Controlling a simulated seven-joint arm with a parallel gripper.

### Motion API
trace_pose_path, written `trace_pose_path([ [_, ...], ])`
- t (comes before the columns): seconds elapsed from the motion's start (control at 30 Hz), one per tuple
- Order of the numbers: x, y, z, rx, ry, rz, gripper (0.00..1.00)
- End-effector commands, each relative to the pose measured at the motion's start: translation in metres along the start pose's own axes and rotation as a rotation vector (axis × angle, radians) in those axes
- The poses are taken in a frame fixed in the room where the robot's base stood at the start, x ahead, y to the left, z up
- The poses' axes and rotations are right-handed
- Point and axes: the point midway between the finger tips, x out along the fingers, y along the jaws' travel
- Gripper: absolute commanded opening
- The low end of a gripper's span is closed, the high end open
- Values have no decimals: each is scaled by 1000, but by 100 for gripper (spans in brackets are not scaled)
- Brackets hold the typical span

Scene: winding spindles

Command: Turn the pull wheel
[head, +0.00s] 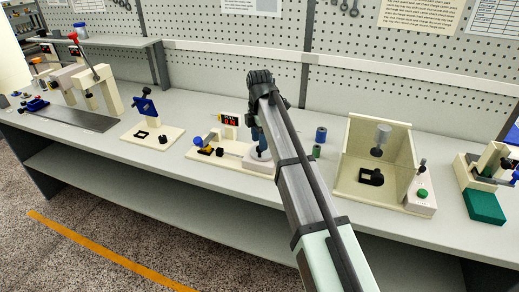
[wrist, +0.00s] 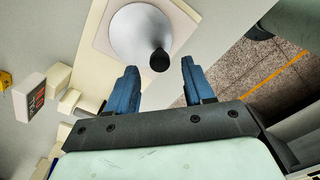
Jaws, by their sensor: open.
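The pull wheel is a pale grey disc (wrist: 130,35) on a cream base, near the top of the wrist view. A black knob (wrist: 160,60) stands near its rim. My gripper (wrist: 160,68) is open, with its two blue fingers apart on either side of the knob in the picture. I cannot tell whether the fingers touch it. In the head view my gripper (head: 259,143) is over the pale block at the right end of the middle fixture (head: 222,158). My arm hides most of the wheel there.
A small display with red characters (head: 229,119) stands on the same fixture, beside a blue and yellow part (head: 202,147). Blue and green spools (head: 320,134) stand to the right, before a clear-fronted box (head: 345,150). A blue-topped stand (head: 145,106) is at left.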

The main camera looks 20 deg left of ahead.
Motion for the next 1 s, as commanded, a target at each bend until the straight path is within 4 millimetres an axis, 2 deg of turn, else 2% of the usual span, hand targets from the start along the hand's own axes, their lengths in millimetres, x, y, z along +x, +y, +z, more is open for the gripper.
trace_pose_path([
  [0.1,19,-1,0,0,0,-1,52],
  [0.3,38,0,0,0,0,0,52],
  [0.73,44,0,0,0,0,1,52],
  [1.0,44,0,0,0,0,1,27],
])
